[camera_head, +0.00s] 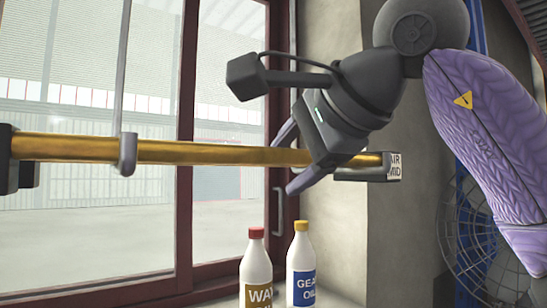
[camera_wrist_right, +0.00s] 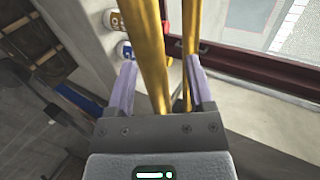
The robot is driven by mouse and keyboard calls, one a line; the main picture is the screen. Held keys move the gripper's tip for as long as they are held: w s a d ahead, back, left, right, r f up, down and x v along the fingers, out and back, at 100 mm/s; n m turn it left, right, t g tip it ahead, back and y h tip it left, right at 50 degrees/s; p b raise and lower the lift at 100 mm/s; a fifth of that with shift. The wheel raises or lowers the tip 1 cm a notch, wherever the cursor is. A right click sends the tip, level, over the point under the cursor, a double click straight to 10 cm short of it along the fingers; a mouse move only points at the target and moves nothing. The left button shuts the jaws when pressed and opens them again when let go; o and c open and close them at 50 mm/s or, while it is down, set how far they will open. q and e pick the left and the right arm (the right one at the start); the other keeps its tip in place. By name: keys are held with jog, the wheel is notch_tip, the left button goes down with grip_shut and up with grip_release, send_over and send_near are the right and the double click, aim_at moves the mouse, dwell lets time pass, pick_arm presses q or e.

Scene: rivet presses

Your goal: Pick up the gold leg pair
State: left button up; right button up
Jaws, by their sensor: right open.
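The gold leg pair (camera_head: 215,154) hangs level as long gold bars across the head view. In the right wrist view two gold bars show: a near, thick one (camera_wrist_right: 150,50) and a thinner one (camera_wrist_right: 189,40) further right. My right gripper (camera_head: 296,157) is at the right part of the pair, one finger above and one below it in the head view. In the wrist view its open fingers (camera_wrist_right: 160,78) stand either side of the near bar, with a gap at each side. The second bar runs close to the right finger. My left gripper is not in view.
A grey hanging hook (camera_head: 127,155) meets the bars at left. A labelled bracket (camera_head: 393,167) is at their right end. Below stand a red-capped bottle (camera_head: 256,270) and a yellow-capped bottle (camera_head: 301,265). A fan (camera_head: 470,240) is at right, beside a wall (camera_head: 335,215); a window is behind.

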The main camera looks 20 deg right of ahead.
jog(key=shift+s+d, duration=0.15)
jog(key=shift+s, duration=0.25)
jog(key=shift+s+r, duration=0.1)
jog(key=shift+c, duration=1.3)
jog(key=shift+w, duration=0.25)
jog(key=c, duration=0.5)
grip_shut()
